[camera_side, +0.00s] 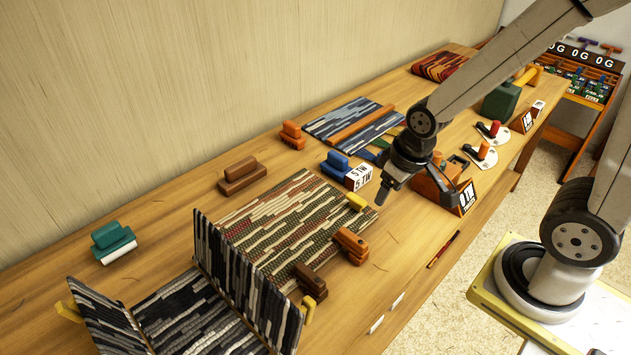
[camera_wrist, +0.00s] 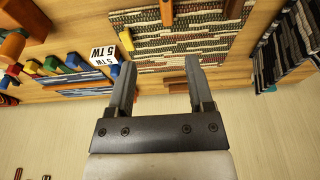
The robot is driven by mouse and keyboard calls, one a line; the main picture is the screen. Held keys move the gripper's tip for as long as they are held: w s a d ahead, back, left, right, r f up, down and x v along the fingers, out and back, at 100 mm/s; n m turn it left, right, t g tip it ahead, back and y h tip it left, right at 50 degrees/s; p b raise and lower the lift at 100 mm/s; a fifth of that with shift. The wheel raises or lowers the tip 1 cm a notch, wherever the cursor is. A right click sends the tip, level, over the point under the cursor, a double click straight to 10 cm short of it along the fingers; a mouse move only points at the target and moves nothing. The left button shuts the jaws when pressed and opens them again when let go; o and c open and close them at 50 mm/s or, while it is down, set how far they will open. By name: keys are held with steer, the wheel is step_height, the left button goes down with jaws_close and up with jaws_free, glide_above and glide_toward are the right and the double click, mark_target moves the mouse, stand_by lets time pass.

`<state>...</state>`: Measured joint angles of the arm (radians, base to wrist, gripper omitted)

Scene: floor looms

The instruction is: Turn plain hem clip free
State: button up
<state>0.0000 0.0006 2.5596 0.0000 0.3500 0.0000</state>
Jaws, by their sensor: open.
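A striped woven mat (camera_side: 270,220) lies flat on the bench; it also shows in the wrist view (camera_wrist: 180,45). Several clip-like blocks sit at its edges: a yellow one (camera_side: 356,202), an orange-brown one (camera_side: 350,245), a dark brown one (camera_side: 311,282) and a brown one (camera_side: 241,175). I cannot tell which is the plain hem clip. In the wrist view the yellow one (camera_wrist: 127,40) is near my left finger, and the orange-brown one (camera_wrist: 166,11) is at the top. My gripper (camera_side: 383,193) is open and empty, above the bench beside the mat; its fingers spread in the wrist view (camera_wrist: 157,65).
A white block marked 5 TW (camera_side: 358,177) and a blue block (camera_side: 337,163) stand beyond the mat. A dark striped folded piece (camera_side: 235,275) stands upright at its near left. A teal block (camera_side: 112,240) is at the left. Bare bench lies right of the mat.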

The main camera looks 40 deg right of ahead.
steer(key=g, duration=0.2)
glide_above(353, 236)
steer(key=f, duration=0.9)
steer(key=shift+s+f, duration=0.2)
steer(key=shift+s, duration=0.1)
steer(key=shift+w+f+g, duration=0.25)
steer(key=shift+f+g, duration=0.05)
steer(key=shift+f, duration=0.3)
steer(key=shift+f, duration=0.1)
steer(key=shift+f, duration=3.8)
jaws_close()
